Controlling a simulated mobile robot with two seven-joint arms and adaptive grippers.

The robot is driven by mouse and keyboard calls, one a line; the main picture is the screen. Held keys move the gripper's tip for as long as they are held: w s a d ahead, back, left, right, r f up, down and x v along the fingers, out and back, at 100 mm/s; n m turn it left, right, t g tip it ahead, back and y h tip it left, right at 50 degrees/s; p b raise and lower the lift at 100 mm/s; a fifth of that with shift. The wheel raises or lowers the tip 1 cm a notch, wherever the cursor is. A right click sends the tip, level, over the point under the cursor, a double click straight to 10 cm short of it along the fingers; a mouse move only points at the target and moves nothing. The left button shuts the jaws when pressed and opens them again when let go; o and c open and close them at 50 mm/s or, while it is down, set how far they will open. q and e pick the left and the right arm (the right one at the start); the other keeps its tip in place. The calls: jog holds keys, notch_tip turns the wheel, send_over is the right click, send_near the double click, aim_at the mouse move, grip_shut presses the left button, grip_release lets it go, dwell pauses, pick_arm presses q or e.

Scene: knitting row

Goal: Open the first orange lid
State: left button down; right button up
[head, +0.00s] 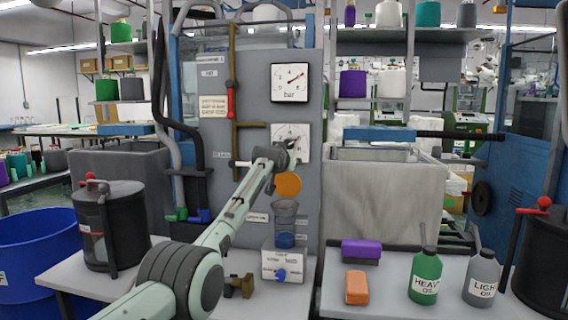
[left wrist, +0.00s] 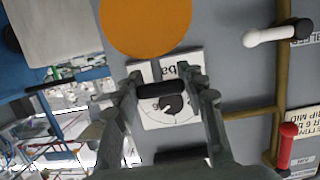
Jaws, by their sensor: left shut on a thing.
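An orange round lid (head: 288,186) is on the grey panel, below the lower gauge. In the left wrist view the orange lid (left wrist: 146,24) shows as a flat disc at the top, partly cut off. My left gripper (head: 274,156) is in front of the panel, just above and left of the lid. In the left wrist view my left gripper (left wrist: 164,88) has its fingers closed on a short black bar (left wrist: 160,89), in front of the white gauge. What the bar belongs to is unclear. The fingers look apart from the orange disc. My right gripper is out of view.
A white-knobbed lever (head: 240,163) and a red-handled brass pipe (head: 232,95) are left of the gripper. A clear cup (head: 285,222) hangs below the lid. Green (head: 425,278) and grey (head: 481,278) oil bottles stand on the right table.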

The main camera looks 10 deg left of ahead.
pick_arm(q)
jog(key=shift+w+r, duration=0.1)
jog(key=shift+r, duration=0.4)
jog(key=c, duration=1.3)
grip_release()
jog(key=o, duration=0.4)
jog(key=shift+o, duration=0.3)
jog(key=shift+f, duration=0.25)
jog(key=shift+s, duration=0.2)
jog(key=v, duration=1.1)
jog(key=shift+s+r, duration=0.15)
jog(key=shift+s, duration=0.2)
